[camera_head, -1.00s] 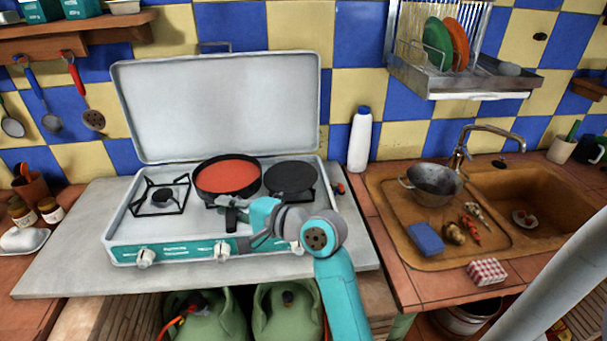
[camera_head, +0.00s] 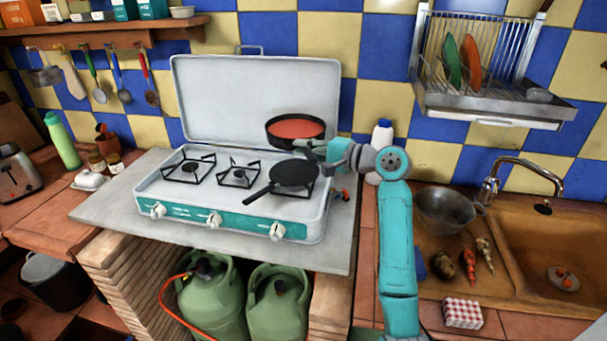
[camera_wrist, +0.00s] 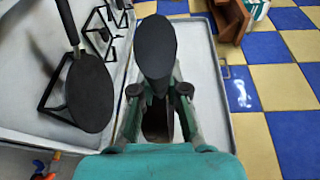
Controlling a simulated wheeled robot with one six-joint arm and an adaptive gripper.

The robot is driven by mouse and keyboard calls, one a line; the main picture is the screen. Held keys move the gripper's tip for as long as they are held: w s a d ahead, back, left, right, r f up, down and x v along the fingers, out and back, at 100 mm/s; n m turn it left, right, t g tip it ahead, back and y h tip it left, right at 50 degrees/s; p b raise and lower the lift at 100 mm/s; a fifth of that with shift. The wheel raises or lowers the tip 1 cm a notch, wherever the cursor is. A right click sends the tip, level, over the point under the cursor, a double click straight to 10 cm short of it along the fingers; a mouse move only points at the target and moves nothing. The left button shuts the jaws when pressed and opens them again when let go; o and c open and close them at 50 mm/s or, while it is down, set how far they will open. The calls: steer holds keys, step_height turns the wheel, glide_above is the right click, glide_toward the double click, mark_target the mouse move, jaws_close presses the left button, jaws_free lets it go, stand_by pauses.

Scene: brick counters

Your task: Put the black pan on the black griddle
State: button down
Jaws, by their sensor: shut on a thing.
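The black pan (camera_head: 270,134), with a flat red-orange inside, is held up in front of the stove's lid, behind and above the black griddle in the picture. My gripper (camera_head: 309,149) is shut on its handle. In the wrist view a dark rounded piece (camera_wrist: 155,45), seemingly the pan's handle, sits between my fingertips (camera_wrist: 160,88); most of the pan is hidden there. The black griddle (camera_head: 295,173) is a flat round plate on the right burner, its handle pointing to the front left. It also shows uncovered in the wrist view (camera_wrist: 90,95).
The white stove (camera_head: 150,190) has empty left and middle burners. Its raised lid (camera_head: 220,95) stands close behind the pan. A white bottle (camera_head: 382,135) stands right of the stove. A metal colander (camera_head: 445,208) sits by the sink, below a wall dish rack (camera_head: 490,113).

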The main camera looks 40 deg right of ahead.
step_height(320, 180, down, 10)
steer(key=shift+r, duration=0.15)
stand_by(0.5)
steer(key=shift+d+f, duration=0.1)
steer(key=shift+f, duration=0.2)
steer(key=c, duration=1.2)
jaws_free()
steer(key=v, duration=1.2)
steer(key=shift+r, duration=0.2)
